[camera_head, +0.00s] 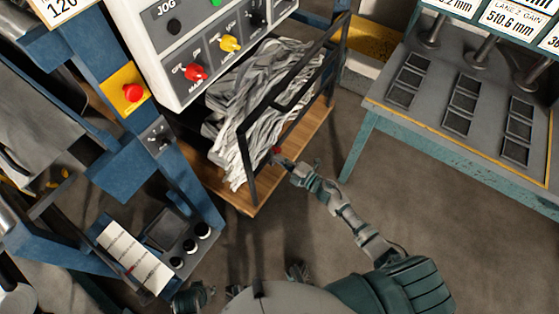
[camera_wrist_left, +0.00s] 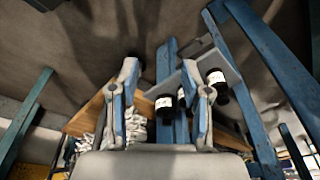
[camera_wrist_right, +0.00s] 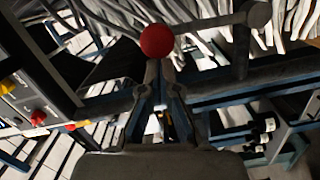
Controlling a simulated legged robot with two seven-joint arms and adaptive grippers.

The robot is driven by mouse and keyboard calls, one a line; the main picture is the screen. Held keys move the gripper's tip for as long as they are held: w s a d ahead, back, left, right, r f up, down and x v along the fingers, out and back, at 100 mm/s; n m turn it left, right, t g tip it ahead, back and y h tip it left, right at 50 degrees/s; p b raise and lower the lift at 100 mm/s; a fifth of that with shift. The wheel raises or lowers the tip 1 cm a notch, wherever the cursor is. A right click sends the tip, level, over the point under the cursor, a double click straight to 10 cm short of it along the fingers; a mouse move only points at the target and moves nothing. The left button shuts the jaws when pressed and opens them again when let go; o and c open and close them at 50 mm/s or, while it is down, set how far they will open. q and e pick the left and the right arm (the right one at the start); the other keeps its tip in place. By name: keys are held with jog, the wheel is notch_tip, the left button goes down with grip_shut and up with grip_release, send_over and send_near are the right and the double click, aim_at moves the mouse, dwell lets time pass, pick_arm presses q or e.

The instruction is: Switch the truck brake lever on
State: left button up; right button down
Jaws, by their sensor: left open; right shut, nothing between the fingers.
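The truck (camera_head: 292,118) is a black-framed cart with a wooden deck, loaded with grey strips. Its brake lever ends in a red ball (camera_head: 277,150) low on the near side of the frame. In the right wrist view the red ball (camera_wrist_right: 157,41) sits on a grey rod that runs right to a round pivot (camera_wrist_right: 258,14). My right gripper (camera_head: 284,161) is shut and empty, its tips just short of the ball or at it; contact is unclear. The right wrist view shows the closed fingers (camera_wrist_right: 163,70). My left gripper (camera_wrist_left: 161,78) is open and empty.
A white control panel (camera_head: 200,50) with red and yellow knobs overhangs the truck. A blue machine frame (camera_head: 125,110) with a red button (camera_head: 132,92) stands at left. A teal-legged table (camera_head: 450,150) with dark frames stands at right. The floor between is clear.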

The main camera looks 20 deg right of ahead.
pick_arm(q)
notch_tip(320, 180, down, 7)
jog(key=p, duration=0.2)
notch_tip(320, 180, up, 12)
jog(key=b, duration=0.4)
jog(key=shift+s+a, duration=0.15)
jog(key=shift+s, duration=0.3)
pick_arm(e)
jog(key=w+d+f+m+g, duration=0.1)
jog(key=w+d+f+m, duration=0.4)
jog(key=w+d+m, duration=0.2)
jog(key=d+m, duration=0.2)
jog(key=m, duration=0.2)
jog(key=shift+w+d+f, duration=0.2)
jog(key=shift+w+d, duration=0.05)
jog(key=shift+d, duration=0.1)
pick_arm(q)
notch_tip(320, 180, down, 14)
jog(key=s+p, duration=0.1)
jog(key=p, duration=0.4)
jog(key=shift+s+d+f, duration=0.15)
jog(key=shift+s+d, duration=0.05)
jog(key=shift+s, duration=0.1)
pick_arm(e)
jog(key=s+d+r, duration=0.5)
jog(key=s, duration=0.3)
jog(key=shift+s+d+y, duration=0.3)
jog(key=shift+s+d, duration=0.1)
